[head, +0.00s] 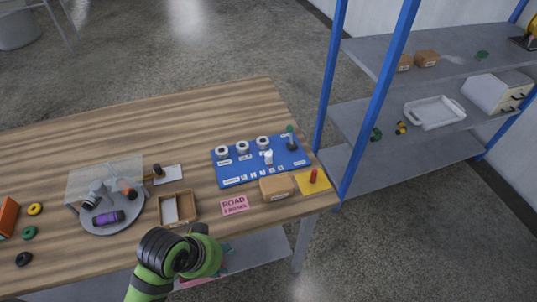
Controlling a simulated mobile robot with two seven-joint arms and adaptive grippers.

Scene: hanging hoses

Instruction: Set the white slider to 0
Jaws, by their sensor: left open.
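A blue control panel (228,178) lies on the right part of the wooden table. A white slider (267,157) stands on it, right of the panel's middle, above a row of small white labels. The labels' numbers are too small to read. My left gripper (203,230) is at the table's front edge, below and left of the panel, apart from it. It is open, but its fingers are mostly hidden by my green arm. My right gripper is not in view.
A pink sign (234,205), wooden tray (161,206) and clear cover (88,180) lie left. A blue-post shelf stands right.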

